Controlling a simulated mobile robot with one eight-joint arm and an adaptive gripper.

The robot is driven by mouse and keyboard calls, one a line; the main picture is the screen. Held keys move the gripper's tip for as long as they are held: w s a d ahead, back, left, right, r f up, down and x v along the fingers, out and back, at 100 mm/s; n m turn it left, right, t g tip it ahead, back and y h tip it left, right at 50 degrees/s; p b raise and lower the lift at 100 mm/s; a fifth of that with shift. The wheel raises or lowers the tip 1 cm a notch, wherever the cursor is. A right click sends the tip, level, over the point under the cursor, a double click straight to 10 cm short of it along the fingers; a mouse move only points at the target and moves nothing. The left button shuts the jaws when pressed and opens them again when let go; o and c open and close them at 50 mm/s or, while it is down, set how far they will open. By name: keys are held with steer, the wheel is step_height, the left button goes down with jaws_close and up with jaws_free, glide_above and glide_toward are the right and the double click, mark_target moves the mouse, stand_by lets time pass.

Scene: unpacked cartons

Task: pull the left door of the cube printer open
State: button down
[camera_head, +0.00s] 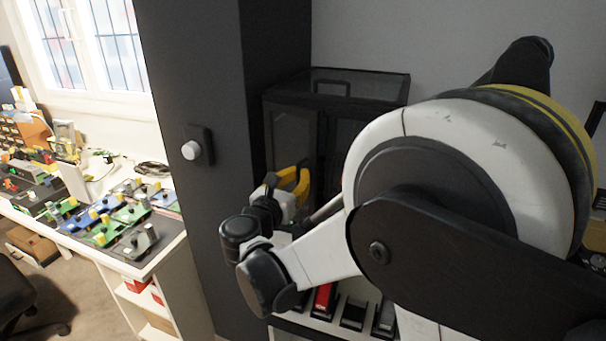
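The cube printer (390,84) is a black box with dark see-through panels, standing against the back wall right of a tall dark cabinet. Its left door (296,135) is a dark glassy panel on the front that looks shut. My arm hides the right part of the printer front and much of the lower part. My gripper (296,183), with yellow curved parts, is in front of the lower part of the left door. Whether it touches the door, or is open or shut, I cannot tell. No handle is clearly visible.
The tall dark cabinet (215,60) with a white knob (191,150) stands close to the left of the printer. Below the printer, a white shelf holds a red item (322,298) and dark items. A white workbench (160,255) with many small coloured parts is at left.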

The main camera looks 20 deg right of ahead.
steer(key=w+a+m+g+h+p, duration=0.1)
steer(key=w+a+m+g+h, duration=0.2)
steer(key=a, duration=1.1)
steer(key=shift+w+a+m+g+h, duration=0.2)
steer(key=shift+a+m+g+h, duration=0.15)
steer(key=shift+g+h, duration=0.2)
steer(key=shift+f, duration=0.1)
steer(key=c, duration=1.6)
jaws_free()
steer(key=shift+a, duration=0.15)
steer(key=shift+o, duration=0.3)
steer(key=shift+s+a, duration=0.2)
steer(key=v, duration=1.1)
steer(key=shift+a, duration=0.25)
